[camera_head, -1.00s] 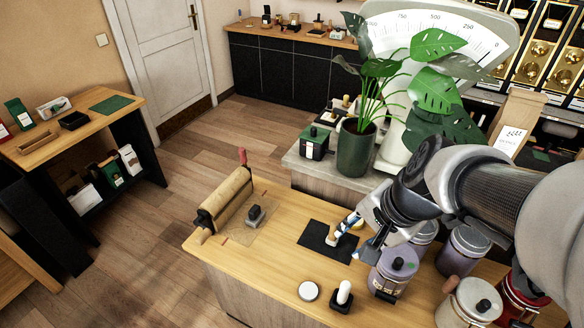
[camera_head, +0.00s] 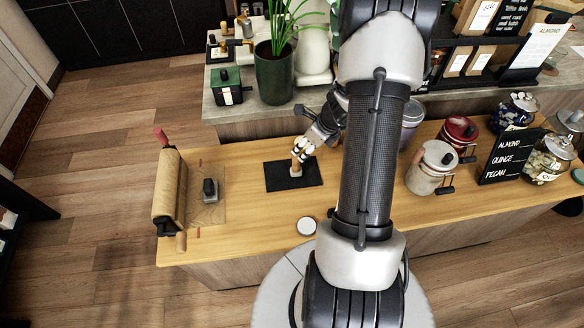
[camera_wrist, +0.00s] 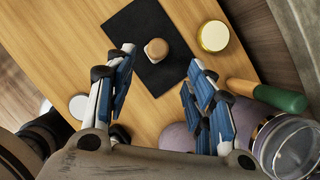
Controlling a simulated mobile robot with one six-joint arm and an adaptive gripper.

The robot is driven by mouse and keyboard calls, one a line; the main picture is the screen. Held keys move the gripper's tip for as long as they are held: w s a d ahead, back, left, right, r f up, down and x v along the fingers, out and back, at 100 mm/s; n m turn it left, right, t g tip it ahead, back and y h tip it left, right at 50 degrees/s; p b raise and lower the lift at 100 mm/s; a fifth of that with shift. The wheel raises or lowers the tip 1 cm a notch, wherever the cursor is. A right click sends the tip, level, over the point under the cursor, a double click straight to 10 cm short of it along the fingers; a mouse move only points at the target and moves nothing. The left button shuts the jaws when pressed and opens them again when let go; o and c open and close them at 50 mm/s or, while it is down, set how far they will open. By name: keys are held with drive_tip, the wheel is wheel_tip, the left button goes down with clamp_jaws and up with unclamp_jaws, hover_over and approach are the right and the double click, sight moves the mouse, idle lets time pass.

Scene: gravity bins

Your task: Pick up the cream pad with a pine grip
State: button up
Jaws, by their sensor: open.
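The cream pad with a pine grip (camera_head: 296,172) stands upright on a black mat (camera_head: 278,181) on the wooden counter. In the wrist view its rounded wooden grip (camera_wrist: 157,50) shows from above on the black mat, and the grip hides most of the pad. My gripper (camera_head: 303,148) is close over the mat, by the top of the grip. In the wrist view my open gripper (camera_wrist: 162,62) has its blue-padded fingers on either side of the grip, with gaps on both sides. I cannot tell the exact height between fingertips and grip.
A white disc (camera_head: 307,226) lies in front of the mat. A dark-handled block (camera_head: 210,190) and a brown paper roll (camera_head: 168,190) are at left. A yellow-topped round thing (camera_wrist: 214,36) and a green-ended handle (camera_wrist: 280,98) lie right in the wrist view. Canisters (camera_head: 432,168) stand at right.

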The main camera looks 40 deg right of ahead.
sight(293, 161)
drive_tip(key=b+x, duration=0.2)
drive_tip(key=x, duration=0.4)
drive_tip(key=b+x, duration=0.3)
drive_tip(key=x, duration=0.4)
drive_tip(key=shift+w+a+f, duration=0.15)
drive_tip(key=shift+a+f, duration=0.1)
drive_tip(key=shift+f, duration=0.05)
drive_tip(key=shift+r, duration=0.1)
drive_tip(key=shift+c, duration=0.6)
clamp_jaws()
